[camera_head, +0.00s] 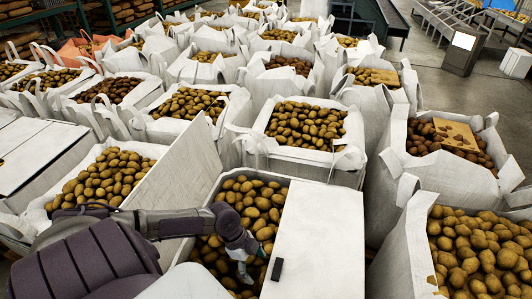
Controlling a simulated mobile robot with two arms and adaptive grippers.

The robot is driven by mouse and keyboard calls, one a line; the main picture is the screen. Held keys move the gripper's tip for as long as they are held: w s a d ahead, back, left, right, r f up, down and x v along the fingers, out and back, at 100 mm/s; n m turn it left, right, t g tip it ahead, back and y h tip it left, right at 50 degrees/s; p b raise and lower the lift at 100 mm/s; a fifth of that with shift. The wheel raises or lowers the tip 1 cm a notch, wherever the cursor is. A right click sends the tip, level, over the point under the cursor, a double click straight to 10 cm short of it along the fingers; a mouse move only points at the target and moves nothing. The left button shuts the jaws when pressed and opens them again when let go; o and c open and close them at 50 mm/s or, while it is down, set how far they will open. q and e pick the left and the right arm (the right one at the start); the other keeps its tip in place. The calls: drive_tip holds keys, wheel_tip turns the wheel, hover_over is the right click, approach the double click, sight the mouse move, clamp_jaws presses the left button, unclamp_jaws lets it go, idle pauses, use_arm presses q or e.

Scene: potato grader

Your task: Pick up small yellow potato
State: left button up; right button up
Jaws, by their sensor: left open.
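Many yellow-brown potatoes (255,203) fill the white bin (322,235) in front of me. I cannot tell which one is the small yellow potato. My left arm comes in from the left across the bin. My left gripper (249,268) points down, open, close over the potatoes in the front part of the bin, just left of its white lid panel. The fingers and wrist hide some potatoes below. I cannot tell whether a finger touches one. My right gripper does not show.
White bags of potatoes stand close on all sides, such as one behind (307,123) and one at the right (478,250). A white bin with potatoes (102,178) is at the left. Open floor lies at the far right.

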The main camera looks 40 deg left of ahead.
sight(264, 276)
use_arm(q)
drive_tip(key=shift+x, duration=1)
drive_tip(key=shift+w+d+f+p, duration=0.15)
drive_tip(key=shift+w+f+p, duration=0.15)
drive_tip(key=shift+f, duration=0.2)
drive_tip(key=x, duration=0.3)
drive_tip(key=shift+w+f+p, duration=0.2)
drive_tip(key=shift+w+p, duration=0.05)
drive_tip(key=shift+p, duration=0.15)
drive_tip(key=shift+d+f, duration=0.1)
drive_tip(key=shift+f, duration=0.25)
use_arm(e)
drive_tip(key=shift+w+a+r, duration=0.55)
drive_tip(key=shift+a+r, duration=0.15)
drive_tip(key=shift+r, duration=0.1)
use_arm(q)
drive_tip(key=shift+c, duration=0.2)
drive_tip(key=c, duration=1.2)
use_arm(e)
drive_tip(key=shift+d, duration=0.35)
